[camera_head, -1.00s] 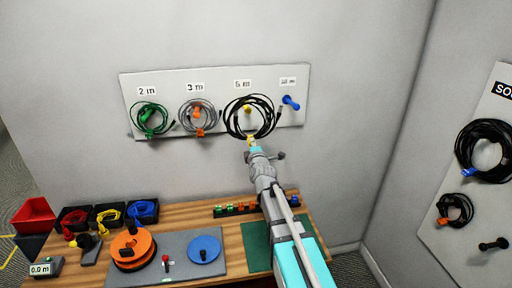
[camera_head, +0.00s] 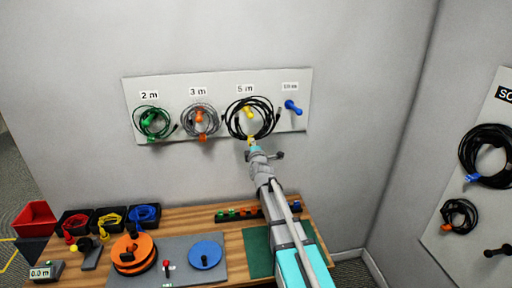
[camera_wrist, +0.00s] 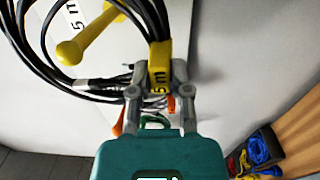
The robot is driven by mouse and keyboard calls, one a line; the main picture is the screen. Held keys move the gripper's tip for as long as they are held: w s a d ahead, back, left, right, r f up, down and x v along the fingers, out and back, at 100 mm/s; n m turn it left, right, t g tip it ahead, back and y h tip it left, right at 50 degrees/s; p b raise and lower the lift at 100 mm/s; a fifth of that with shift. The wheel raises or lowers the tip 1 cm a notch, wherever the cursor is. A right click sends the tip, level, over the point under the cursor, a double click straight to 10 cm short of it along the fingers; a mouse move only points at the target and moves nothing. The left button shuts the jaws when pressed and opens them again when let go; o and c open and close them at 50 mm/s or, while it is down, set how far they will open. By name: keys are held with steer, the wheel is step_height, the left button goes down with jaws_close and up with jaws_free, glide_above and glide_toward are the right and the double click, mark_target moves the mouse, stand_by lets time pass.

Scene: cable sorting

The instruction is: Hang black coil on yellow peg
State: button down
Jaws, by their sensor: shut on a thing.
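The black coil (camera_head: 268,122) is in front of the wall board, at the place marked 5 m. The yellow peg (camera_head: 249,112) shows inside its ring. In the wrist view, the yellow peg (camera_wrist: 88,36) also shows within the loop of the black coil (camera_wrist: 22,42), its knobbed end towards the camera. I cannot tell whether the coil rests on the peg. My gripper (camera_wrist: 159,88) is shut on the coil's yellow 5 m tag (camera_wrist: 159,66), at the bottom of the ring. In the head view, my gripper (camera_head: 253,149) is just below the coil.
A grey coil (camera_head: 186,122) on an orange peg hangs close on the left, and a green coil (camera_head: 139,120) beyond it. A blue peg (camera_head: 292,106) on the right is bare. The bench (camera_head: 240,240) below holds reels and bins. More black coils (camera_head: 466,150) hang on the right wall.

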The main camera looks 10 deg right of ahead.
steer(key=w+f+b, duration=0.4)
steer(key=w, duration=0.5)
steer(key=shift+w+f, duration=0.2)
steer(key=shift+w, duration=0.1)
stand_by(1.4)
steer(key=shift+s, duration=0.15)
stand_by(0.4)
steer(key=c, duration=0.6)
jaws_free()
steer(key=shift+f, duration=0.15)
steer(key=shift+o, duration=0.6)
